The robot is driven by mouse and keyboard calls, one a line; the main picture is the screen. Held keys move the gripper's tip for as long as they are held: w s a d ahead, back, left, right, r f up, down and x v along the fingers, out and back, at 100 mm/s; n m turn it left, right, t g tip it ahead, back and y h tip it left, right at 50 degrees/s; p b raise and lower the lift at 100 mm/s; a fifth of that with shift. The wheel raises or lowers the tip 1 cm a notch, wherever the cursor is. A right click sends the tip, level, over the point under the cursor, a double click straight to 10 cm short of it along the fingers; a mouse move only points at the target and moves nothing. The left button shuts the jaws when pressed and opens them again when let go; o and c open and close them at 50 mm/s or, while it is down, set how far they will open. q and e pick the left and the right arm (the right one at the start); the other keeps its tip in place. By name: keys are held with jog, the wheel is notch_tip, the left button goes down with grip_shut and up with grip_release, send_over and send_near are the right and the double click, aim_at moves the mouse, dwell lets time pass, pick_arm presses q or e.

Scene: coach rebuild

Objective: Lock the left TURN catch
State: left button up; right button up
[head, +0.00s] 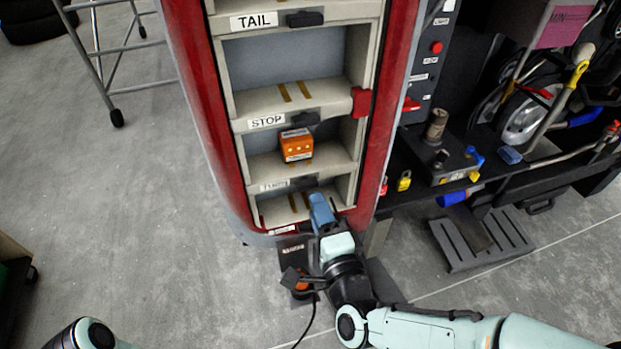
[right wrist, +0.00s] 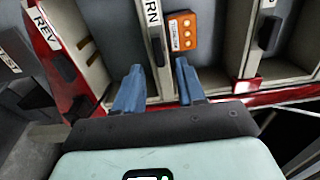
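The TURN ledge has a pale label (head: 272,186) and a small dark catch (head: 303,183) beside it. In the right wrist view the label shows only "RN" (right wrist: 153,14), with the dark catch (right wrist: 158,50) below it. My right gripper (head: 321,208) is in front of the lower compartments. In the right wrist view its blue fingers (right wrist: 157,83) are apart and empty, with the TURN ledge between them in the picture; I cannot tell whether they touch it. Only part of my left arm shows at the bottom left of the head view, without its gripper.
An orange box (head: 296,145) sits in the compartment above TURN. A red catch (head: 361,101) is at the right end of the STOP ledge. The REV ledge (right wrist: 60,50) is left in the wrist view.

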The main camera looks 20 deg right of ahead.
aim_at(309, 188)
jog(key=shift+w+p, duration=0.7)
jog(key=shift+p, duration=0.2)
jog(key=w, duration=0.3)
jog(key=shift+w+a+f, duration=0.1)
jog(key=shift+w, duration=0.25)
pick_arm(q)
jog(key=shift+s+d+r+g, duration=0.15)
jog(key=shift+s+r, duration=0.25)
jog(key=shift+r, duration=0.25)
jog(key=shift+s+d+r+g, duration=0.15)
jog(key=shift+s+r, duration=0.25)
jog(key=shift+r, duration=0.25)
pick_arm(e)
jog(key=shift+w, duration=0.55)
pick_arm(q)
jog(key=shift+a, duration=0.1)
pick_arm(e)
grip_shut()
